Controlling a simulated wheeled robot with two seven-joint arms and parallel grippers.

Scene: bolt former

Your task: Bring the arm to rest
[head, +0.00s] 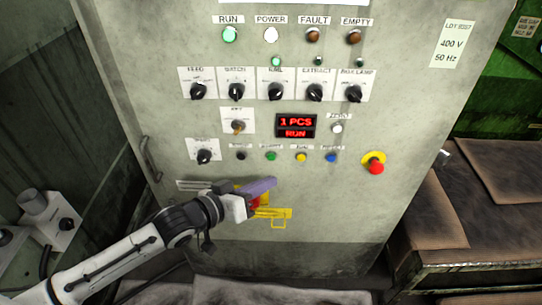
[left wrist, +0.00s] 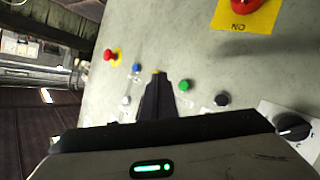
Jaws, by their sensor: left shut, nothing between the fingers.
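My left arm comes in from the lower left in the head view. Its gripper (head: 264,187) is in front of the lower part of the grey control cabinet (head: 330,215), below the row of small buttons. In the left wrist view the dark fingers (left wrist: 164,84) are together and hold nothing. There the finger tips overlap the picture of the yellow button (left wrist: 156,72); I cannot tell how far apart they are. The display (head: 296,126) reads "1 PCS" and "RUN", and the RUN lamp (head: 229,35) is lit green. My right gripper is not in view.
A red emergency stop (head: 376,167) is right of the button row. A yellow bracket (head: 281,214) and a red part lie behind and beside my gripper. A brown padded bench (head: 490,215) stands at the right, and a grey box (head: 50,220) at the left.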

